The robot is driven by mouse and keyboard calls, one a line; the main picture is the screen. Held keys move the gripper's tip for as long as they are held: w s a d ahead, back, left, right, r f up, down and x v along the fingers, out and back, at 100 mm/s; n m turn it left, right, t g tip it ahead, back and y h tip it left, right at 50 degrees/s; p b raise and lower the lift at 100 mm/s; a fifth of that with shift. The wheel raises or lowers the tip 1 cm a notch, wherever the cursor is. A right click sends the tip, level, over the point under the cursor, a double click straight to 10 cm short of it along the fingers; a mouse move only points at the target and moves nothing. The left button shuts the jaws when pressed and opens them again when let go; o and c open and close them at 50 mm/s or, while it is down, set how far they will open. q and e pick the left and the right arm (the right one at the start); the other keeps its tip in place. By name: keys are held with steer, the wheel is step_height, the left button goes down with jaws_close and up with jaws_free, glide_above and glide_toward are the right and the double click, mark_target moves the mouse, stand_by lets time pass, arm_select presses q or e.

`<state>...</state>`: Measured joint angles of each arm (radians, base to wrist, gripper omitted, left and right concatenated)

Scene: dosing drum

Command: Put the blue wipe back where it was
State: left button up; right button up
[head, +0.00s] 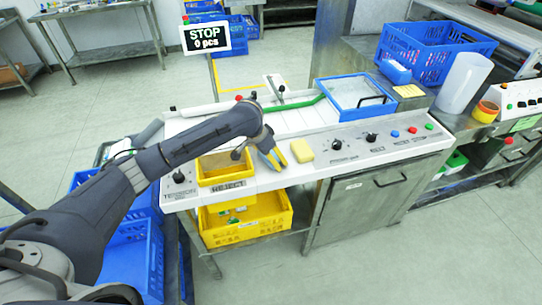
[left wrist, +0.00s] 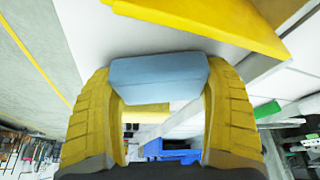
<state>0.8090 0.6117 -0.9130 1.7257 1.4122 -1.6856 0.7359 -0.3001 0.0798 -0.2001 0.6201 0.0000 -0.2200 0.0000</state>
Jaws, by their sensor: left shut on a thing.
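My left gripper (head: 273,159) is over the front of the machine's white panel, just right of the yellow REJECT tray (head: 222,180). In the left wrist view its two yellow fingers (left wrist: 160,115) are shut on the light blue wipe (left wrist: 158,78), which spans the gap between them. In the head view the wipe is mostly hidden by the fingers, and I cannot tell if it touches the panel. My right gripper is not in view.
A pale yellow block (head: 302,151) lies on the panel just right of the gripper. Knobs and buttons (head: 371,137) are farther right. A blue-framed tray (head: 358,91) sits behind them. A yellow crate (head: 245,222) is below the panel. A blue bundle (head: 395,71) lies at right.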

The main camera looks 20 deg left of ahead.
arm_select(q)
steer(key=shift+f, duration=0.1)
steer(key=o, duration=1.1)
steer(key=shift+a+r, duration=0.1)
steer(key=shift+r, duration=0.25)
steer(key=v, duration=1.1)
steer(key=shift+s+r, duration=0.15)
steer(key=shift+r, duration=0.1)
